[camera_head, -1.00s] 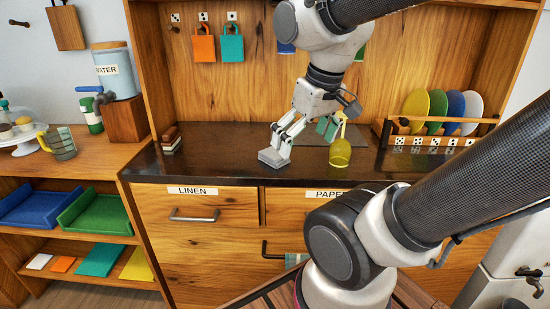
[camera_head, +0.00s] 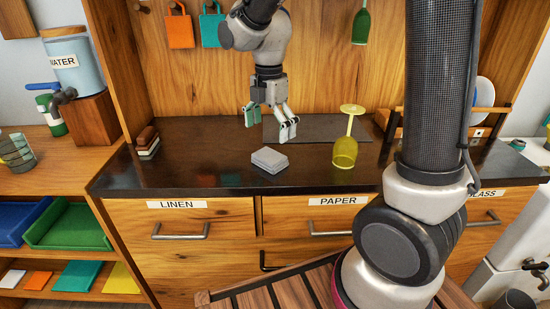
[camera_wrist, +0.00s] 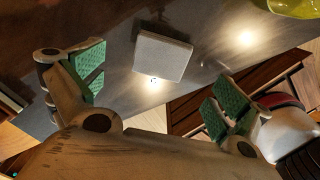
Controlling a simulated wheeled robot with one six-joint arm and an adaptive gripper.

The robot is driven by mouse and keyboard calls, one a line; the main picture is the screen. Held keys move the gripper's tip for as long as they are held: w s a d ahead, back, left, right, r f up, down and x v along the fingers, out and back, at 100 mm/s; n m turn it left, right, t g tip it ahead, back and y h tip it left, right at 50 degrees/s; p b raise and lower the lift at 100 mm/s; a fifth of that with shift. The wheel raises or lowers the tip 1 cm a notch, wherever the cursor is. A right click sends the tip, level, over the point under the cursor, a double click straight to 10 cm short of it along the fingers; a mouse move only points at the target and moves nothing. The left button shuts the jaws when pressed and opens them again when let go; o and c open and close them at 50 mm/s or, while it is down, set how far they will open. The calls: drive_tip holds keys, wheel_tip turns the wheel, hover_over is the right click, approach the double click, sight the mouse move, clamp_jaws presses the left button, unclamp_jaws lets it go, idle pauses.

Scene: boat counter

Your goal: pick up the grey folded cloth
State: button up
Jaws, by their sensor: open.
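The grey folded cloth (camera_head: 269,160) lies flat on the dark counter, near its front edge and above the PAPER drawer. It also shows in the wrist view (camera_wrist: 162,55), beyond the fingertips and between their lines. My gripper (camera_head: 268,120) is open and empty, raised above the counter behind the cloth and apart from it. Its green finger pads show in the wrist view (camera_wrist: 155,88), spread wide on both sides.
A yellow glass (camera_head: 344,150) stands upside down right of the cloth. A small brown and white stack (camera_head: 147,143) sits at the counter's left. A grey mat (camera_head: 318,128) lies behind. A plate rack (camera_head: 455,125) is at right. The counter left of the cloth is clear.

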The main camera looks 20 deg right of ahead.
sight(271, 155)
drive_tip(key=f, duration=0.7)
drive_tip(key=shift+s+f, duration=0.3)
drive_tip(key=shift+c, duration=0.4)
drive_tip(key=c, duration=1)
wheel_tip(271, 155, up, 10)
drive_tip(key=shift+r, duration=0.1)
